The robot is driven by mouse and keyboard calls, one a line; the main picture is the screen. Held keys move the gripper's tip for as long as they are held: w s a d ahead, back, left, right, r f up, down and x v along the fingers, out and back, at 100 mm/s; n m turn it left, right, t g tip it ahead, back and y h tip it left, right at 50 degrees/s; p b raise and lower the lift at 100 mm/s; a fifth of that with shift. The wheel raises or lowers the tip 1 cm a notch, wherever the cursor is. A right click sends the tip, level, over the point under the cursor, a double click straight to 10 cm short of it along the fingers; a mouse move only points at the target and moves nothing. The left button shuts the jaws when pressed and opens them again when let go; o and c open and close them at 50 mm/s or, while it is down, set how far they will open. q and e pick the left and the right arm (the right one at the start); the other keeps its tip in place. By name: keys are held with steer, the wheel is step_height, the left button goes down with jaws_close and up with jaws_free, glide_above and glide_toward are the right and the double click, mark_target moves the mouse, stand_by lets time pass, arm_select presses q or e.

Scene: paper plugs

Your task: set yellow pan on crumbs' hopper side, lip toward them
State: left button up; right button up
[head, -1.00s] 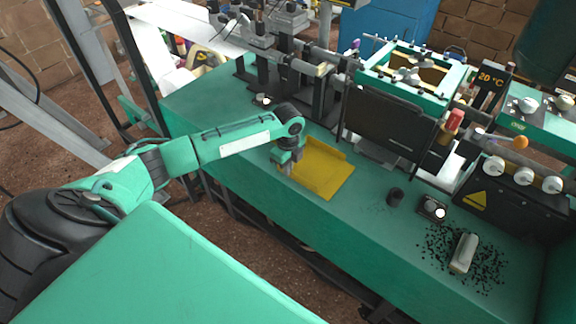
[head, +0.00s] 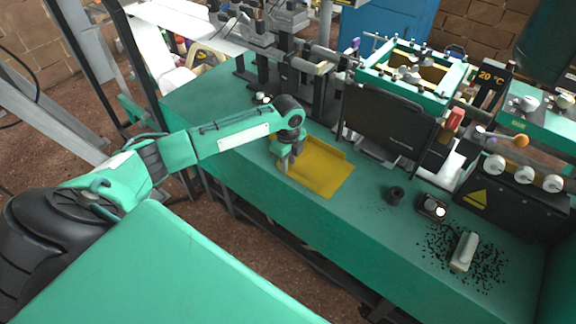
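The yellow pan (head: 322,172) lies flat on the green bench, left of the crumbs. My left gripper (head: 286,168) points down at the pan's left end. Its fingers overlap the pan's near-left edge; whether they grip it cannot be made out. Black crumbs (head: 484,272) are scattered at the bench's right end, around a pale block-like brush (head: 464,252). The hopper is not clearly identifiable. My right gripper is not in view.
A small black cylinder (head: 395,195) and a small black box with a white knob (head: 433,207) stand between pan and crumbs. A black panel (head: 388,123) and a knobbed black box (head: 513,195) line the bench's back. The bench's front strip is clear.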

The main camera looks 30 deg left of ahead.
arm_select(q)
step_height(320, 180, up, 10)
steer(key=shift+b, duration=0.45)
steer(key=shift+f, duration=0.1)
